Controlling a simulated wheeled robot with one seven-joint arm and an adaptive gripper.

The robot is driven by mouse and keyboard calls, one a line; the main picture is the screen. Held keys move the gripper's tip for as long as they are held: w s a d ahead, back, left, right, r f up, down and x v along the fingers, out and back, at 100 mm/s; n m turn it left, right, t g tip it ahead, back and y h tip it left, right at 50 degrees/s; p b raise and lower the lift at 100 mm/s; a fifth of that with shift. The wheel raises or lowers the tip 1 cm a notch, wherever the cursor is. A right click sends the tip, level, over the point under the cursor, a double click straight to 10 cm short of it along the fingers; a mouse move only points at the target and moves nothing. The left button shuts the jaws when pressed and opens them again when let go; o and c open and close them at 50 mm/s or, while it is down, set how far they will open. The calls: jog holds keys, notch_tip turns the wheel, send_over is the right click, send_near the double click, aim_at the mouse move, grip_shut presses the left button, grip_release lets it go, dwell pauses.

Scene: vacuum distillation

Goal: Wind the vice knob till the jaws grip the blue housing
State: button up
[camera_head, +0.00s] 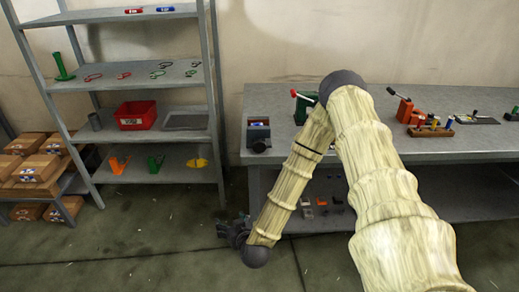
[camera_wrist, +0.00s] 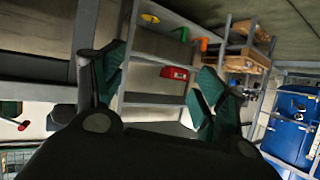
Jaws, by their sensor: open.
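A dark grey vice (camera_head: 257,137) stands at the left front corner of the grey workbench, with a round dark knob (camera_head: 259,147) on its front face. A small blue piece, apparently the blue housing (camera_head: 258,123), shows at its top; whether the jaws touch it is too small to tell. My gripper (camera_head: 232,231) hangs low in front of the bench, below and left of the vice, apart from it. In the wrist view my gripper (camera_wrist: 160,75) is open, its dark green fingers wide apart with nothing between them.
The workbench (camera_head: 285,142) also holds a green tool with a red handle (camera_head: 304,106), an orange-red device (camera_head: 404,108) and a wooden rack (camera_head: 430,131). A metal shelf (camera_head: 150,138) with a red bin (camera_head: 136,115) stands left. The wrist view shows a blue drum (camera_wrist: 290,125). Floor before the bench is clear.

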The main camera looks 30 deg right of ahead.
jog(key=w+d+r+m+t+h, duration=0.1)
jog(key=w+d+r+t+h, duration=0.2)
jog(key=d+r, duration=0.35)
jog(key=m+h, duration=0.3)
jog(key=h, duration=0.2)
send_near(259, 147)
jog(key=shift+g, duration=0.3)
jog(key=p+x, duration=0.1)
jog(key=x, duration=0.2)
jog(key=p+x, duration=0.1)
jog(key=x, duration=0.1)
jog(key=p+x, duration=0.1)
jog(key=x, duration=0.2)
jog(key=shift+w+d+r, duration=0.15)
jog(key=shift+w+r, duration=0.15)
jog(key=c, duration=1)
